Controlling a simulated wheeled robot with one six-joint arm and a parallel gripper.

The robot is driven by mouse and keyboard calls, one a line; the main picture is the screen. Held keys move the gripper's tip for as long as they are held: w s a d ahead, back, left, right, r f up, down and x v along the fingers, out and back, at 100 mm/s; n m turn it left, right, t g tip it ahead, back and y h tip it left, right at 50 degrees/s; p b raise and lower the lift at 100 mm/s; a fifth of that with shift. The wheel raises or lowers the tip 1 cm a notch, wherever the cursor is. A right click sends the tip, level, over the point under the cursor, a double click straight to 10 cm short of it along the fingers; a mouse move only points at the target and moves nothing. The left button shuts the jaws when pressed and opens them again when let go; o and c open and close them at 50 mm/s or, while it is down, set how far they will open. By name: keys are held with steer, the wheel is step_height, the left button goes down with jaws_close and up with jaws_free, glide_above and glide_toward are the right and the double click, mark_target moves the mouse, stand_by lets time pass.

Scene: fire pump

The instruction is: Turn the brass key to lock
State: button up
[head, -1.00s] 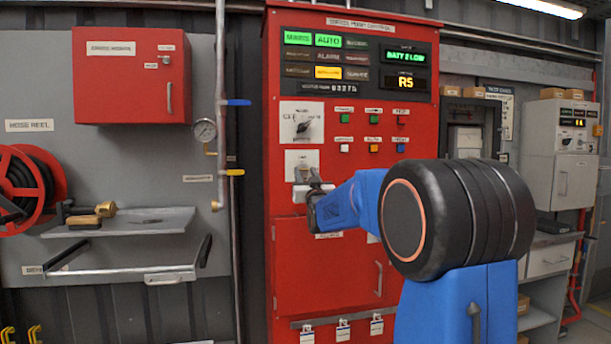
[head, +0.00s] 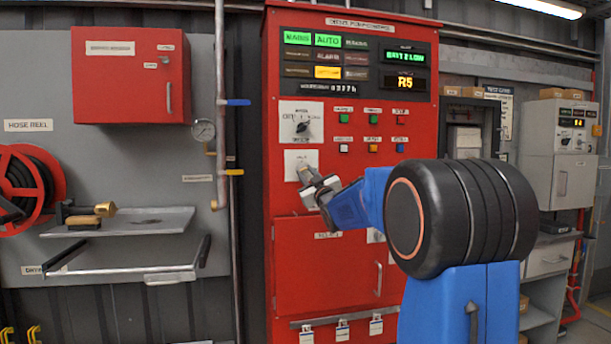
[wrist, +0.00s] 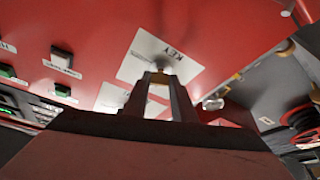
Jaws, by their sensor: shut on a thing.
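The white plate marked KEY (wrist: 150,54) is on the red pump control panel and looks tilted in the wrist view. The small brass key (wrist: 160,77) is between the tips of my gripper (wrist: 160,84), close in front of that plate. My gripper is shut on the key. In the head view my gripper (head: 308,174) reaches the lower part of the white plate (head: 292,159) from the lower right. The fingers hide the key there, so its exact angle cannot be told.
A selector switch (head: 303,127) is right above the key plate. Several small buttons (head: 372,119) are to the right. A red cabinet door (head: 325,270) is below.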

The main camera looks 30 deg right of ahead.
steer(key=n+g+y, duration=0.1)
steer(key=n, duration=0.4)
steer(key=n+g+y, duration=0.1)
steer(key=n+y, duration=0.1)
steer(key=n, duration=0.3)
steer(key=r+n+g+y, duration=0.1)
steer(key=n, duration=0.4)
steer(key=shift+d+g, duration=0.25)
steer(key=shift+g, duration=0.15)
steer(key=shift+n, duration=0.3)
steer(key=shift+y, duration=0.4)
steer(key=o, duration=1.1)
steer(key=shift+c, duration=0.2)
steer(key=shift+s, duration=0.1)
steer(key=s+d, duration=0.2)
steer(key=s, duration=1.5)
steer(key=shift+s, duration=0.1)
